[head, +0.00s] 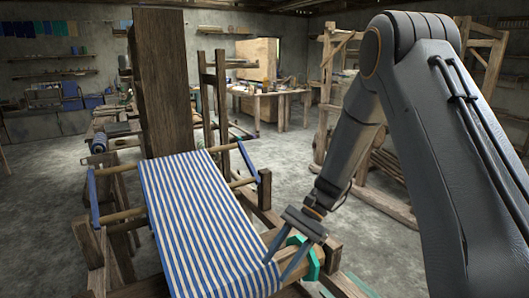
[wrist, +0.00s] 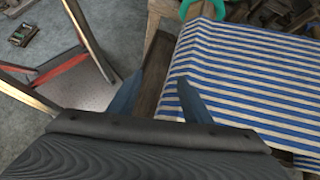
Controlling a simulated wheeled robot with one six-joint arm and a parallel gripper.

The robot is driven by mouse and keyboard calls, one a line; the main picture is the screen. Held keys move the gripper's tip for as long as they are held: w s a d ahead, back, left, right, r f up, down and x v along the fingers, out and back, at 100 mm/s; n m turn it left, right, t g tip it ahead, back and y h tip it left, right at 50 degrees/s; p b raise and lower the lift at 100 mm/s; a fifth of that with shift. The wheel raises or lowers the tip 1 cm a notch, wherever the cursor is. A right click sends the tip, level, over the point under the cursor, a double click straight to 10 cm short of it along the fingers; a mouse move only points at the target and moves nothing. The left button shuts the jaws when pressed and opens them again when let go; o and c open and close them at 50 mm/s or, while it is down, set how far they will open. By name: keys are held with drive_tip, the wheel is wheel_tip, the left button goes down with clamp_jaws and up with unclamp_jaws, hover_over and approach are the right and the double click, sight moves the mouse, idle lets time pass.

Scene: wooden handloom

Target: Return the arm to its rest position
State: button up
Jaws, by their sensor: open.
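My gripper (head: 276,262) is at the end of my dark arm, low at the right edge of the loom in the head view. Its two blue-grey fingers are spread apart with nothing between them. In the wrist view my gripper (wrist: 158,92) also shows open, over a wooden beam of the loom. The blue and white striped cloth (head: 196,210) is stretched on the handloom, left of my gripper. The cloth fills the right side of the wrist view (wrist: 250,85). I cannot tell whether a fingertip touches the loom or cloth.
A teal part (head: 308,262) sits on the loom frame behind my gripper. A tall wooden post (head: 160,80) rises behind the cloth. A wooden rack (head: 325,95) stands at the back right, and a cluttered workbench (head: 270,95) at the back. Grey floor (head: 285,160) between them is clear.

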drive_tip(key=s+d+r+n+t+h, duration=0.3)
drive_tip(key=s+d+n, duration=0.1)
drive_tip(key=d, duration=0.3)
drive_tip(key=s+d+r+n+t+h, duration=0.3)
drive_tip(key=s+d+n+h, duration=0.1)
drive_tip(key=s+d, duration=0.3)
drive_tip(key=shift+s+d+r+n+t, duration=0.25)
drive_tip(key=shift+s+d+n+t, duration=0.05)
drive_tip(key=shift+d, duration=0.3)
drive_tip(key=shift+s+d+r+h, duration=0.1)
drive_tip(key=shift+s+d+h, duration=0.1)
drive_tip(key=shift+h, duration=0.1)
drive_tip(key=shift+c, duration=0.3)
